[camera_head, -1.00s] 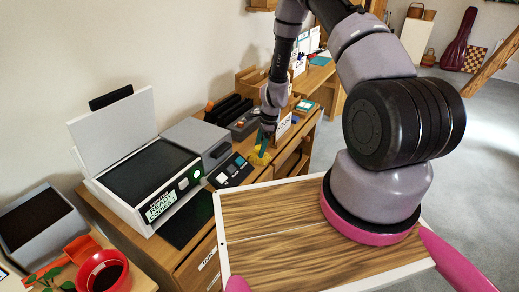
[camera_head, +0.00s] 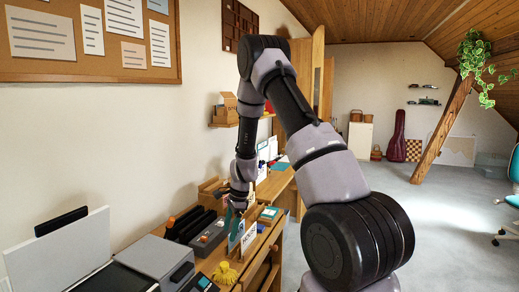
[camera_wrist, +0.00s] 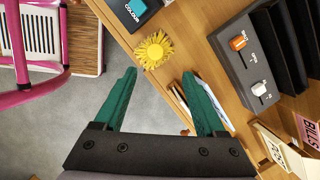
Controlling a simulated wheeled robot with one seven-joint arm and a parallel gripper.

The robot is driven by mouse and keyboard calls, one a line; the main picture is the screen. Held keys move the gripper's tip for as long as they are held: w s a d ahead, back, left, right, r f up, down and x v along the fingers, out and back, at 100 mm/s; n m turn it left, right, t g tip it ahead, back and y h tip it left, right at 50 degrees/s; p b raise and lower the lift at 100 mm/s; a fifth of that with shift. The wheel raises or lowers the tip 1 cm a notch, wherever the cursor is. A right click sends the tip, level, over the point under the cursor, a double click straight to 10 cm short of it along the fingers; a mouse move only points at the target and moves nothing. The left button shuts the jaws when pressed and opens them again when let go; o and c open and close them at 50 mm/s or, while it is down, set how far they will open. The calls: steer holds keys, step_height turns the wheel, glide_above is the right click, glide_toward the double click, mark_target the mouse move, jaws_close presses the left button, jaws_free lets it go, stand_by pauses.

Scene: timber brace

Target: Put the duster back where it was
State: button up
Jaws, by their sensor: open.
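The duster appears to be the yellow, fluffy, round thing (camera_head: 225,273) lying on the wooden desk near its front edge. In the wrist view the yellow duster (camera_wrist: 154,49) lies on the desk top, just ahead of the fingertips. My gripper (camera_wrist: 160,74) has two green fingers spread wide apart with nothing between them. In the head view my gripper (camera_head: 236,217) hangs above the desk, apart from the duster and farther along the desk.
A grey box with an orange and a white knob (camera_wrist: 244,58) and black upright slots stand on the desk. A labelled card holder (camera_head: 248,240) stands near the gripper. A grey machine with a raised white lid (camera_head: 60,255) is at left. Open floor lies right.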

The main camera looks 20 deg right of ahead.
steer(key=s+r+n+t, duration=0.2)
steer(key=s+r+n, duration=0.1)
steer(key=r, duration=1)
steer(key=s+r+n+t, duration=0.1)
steer(key=s+r+n, duration=0.25)
steer(key=r, duration=0.95)
steer(key=s+d+r+n+t, duration=0.1)
steer(key=s+r+n+t, duration=0.1)
steer(key=s+r, duration=0.5)
steer(key=s+d+r+n+t, duration=0.1)
steer(key=s+r+n, duration=0.3)
steer(key=s, duration=0.9)
step_height(320, 180, up, 3)
steer(key=shift+d+r+n+t+h, duration=0.1)
steer(key=shift+d+n+t+h, duration=0.25)
steer(key=shift+t+h, duration=0.05)
